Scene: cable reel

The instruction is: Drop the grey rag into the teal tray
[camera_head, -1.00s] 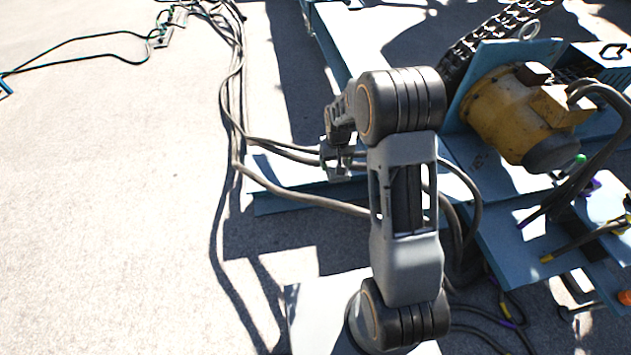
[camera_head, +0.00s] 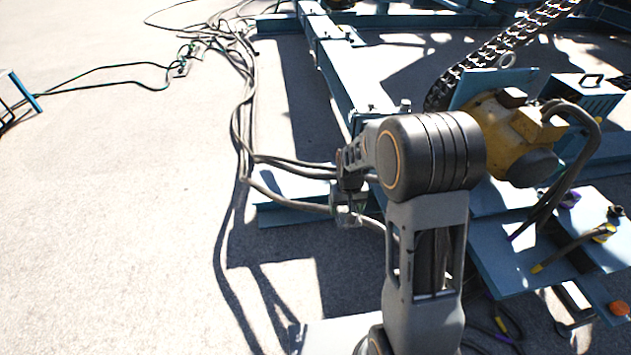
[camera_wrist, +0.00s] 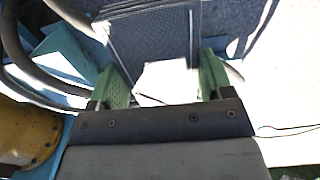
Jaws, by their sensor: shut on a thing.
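My gripper (camera_head: 348,208) hangs over the cables and the blue frame's end in the head view. In the wrist view its green-padded fingers (camera_wrist: 157,85) are closed on a pale, sunlit piece that I take for the grey rag (camera_wrist: 166,80). A darker grey, fine-textured sheet stands just beyond it; I cannot tell whether it belongs to the rag. The rag is too small to make out in the head view. I cannot identify the teal tray for certain in either view.
A blue-edged object (camera_head: 22,92) is cut off at the left edge. Cables (camera_head: 243,110) run along the floor. A blue steel frame (camera_head: 345,70) and a yellow motor (camera_head: 515,135) stand to the right. Pale floor at left is mostly clear.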

